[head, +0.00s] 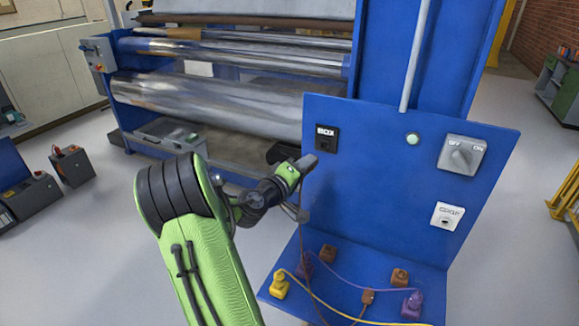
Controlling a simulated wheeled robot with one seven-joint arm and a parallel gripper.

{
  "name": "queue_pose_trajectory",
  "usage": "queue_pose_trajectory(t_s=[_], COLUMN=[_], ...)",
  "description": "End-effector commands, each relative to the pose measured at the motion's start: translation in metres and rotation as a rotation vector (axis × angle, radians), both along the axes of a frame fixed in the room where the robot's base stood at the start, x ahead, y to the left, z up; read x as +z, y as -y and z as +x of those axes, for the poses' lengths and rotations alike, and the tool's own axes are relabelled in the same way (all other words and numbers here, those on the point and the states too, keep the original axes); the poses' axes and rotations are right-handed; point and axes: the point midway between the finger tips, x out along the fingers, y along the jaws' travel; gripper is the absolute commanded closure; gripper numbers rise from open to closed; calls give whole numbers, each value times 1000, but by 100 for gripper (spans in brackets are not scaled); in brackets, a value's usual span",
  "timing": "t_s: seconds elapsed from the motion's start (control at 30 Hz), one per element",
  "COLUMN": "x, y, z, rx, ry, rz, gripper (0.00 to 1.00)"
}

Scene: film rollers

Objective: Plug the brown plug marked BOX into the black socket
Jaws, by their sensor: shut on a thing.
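The black socket (326,138) with a white label is on the upper left of the upright blue panel. My gripper (306,163) is in front of the panel, just below and left of the black socket and apart from it. It is shut on the brown plug, which the fingers hide. A thin brown cable (301,235) hangs down from the gripper to the blue shelf. The print on the plug cannot be read from here.
A white socket (447,215), a grey rotary switch (462,155) and a pale round button (413,139) are on the panel. On the blue shelf (345,285) stand a yellow plug (279,285), purple plugs (412,304) and brown blocks (400,277) among loose cables. Large rollers (215,100) stand behind.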

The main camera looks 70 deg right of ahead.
Motion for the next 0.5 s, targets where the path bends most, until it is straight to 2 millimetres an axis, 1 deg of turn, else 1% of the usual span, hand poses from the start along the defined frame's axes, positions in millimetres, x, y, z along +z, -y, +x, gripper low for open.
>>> queue_pose_trajectory(t_s=[0.03, 0.17, 0.5], x=[3, 4, 2], y=[6, 21, 57], z=[-2, -3, -5], rx=[-3, -2, 0], ry=[-1, 0, 2], rz=[0, 0, -1], gripper=[100, 100, 100])
